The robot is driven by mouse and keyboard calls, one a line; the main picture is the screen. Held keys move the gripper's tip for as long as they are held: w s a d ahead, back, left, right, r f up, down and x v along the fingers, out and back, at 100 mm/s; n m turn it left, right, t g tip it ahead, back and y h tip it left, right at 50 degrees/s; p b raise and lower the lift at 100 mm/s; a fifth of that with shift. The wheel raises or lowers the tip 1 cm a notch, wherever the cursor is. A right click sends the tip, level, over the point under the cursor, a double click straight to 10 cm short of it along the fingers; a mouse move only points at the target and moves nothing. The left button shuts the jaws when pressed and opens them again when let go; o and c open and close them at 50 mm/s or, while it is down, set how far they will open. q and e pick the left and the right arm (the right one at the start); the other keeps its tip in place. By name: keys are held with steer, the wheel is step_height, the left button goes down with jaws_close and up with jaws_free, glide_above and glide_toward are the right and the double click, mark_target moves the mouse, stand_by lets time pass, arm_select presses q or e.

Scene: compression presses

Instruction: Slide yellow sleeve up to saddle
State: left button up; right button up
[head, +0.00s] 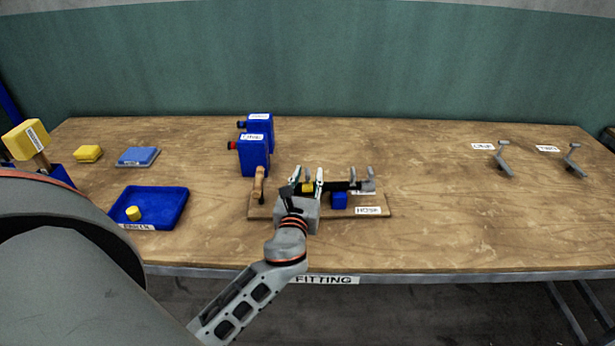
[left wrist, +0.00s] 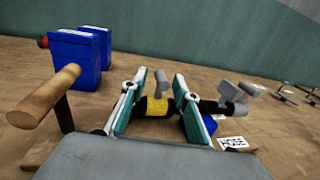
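The yellow sleeve (head: 307,188) sits around a black hose (head: 338,187) that runs left to right above a wooden board. A blue block (head: 339,200), perhaps the saddle, stands under the hose to the right of the sleeve. My left gripper (head: 305,184) is at the sleeve, its fingers apart. In the left wrist view the sleeve (left wrist: 157,105) shows between the two fingers (left wrist: 157,103), with black hose between it and the right finger. Whether the left finger touches the sleeve I cannot tell. My right gripper is not in view.
A wooden handle (head: 259,184) stands close left of my gripper. Grey upright posts (head: 370,180) hold the hose's right end. Two blue presses (head: 254,155) stand behind. A blue tray (head: 158,205) with a yellow piece (head: 133,213) lies left.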

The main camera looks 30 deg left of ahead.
mark_target(326, 183)
arm_select(q)
steer(key=c, duration=0.8)
jaws_close()
steer(key=w+d, duration=0.1)
steer(key=d, duration=0.1)
steer(key=w+d, duration=0.1)
steer(key=d, duration=0.1)
steer(key=shift+w, duration=0.4)
steer(key=o, duration=0.8)
jaws_free()
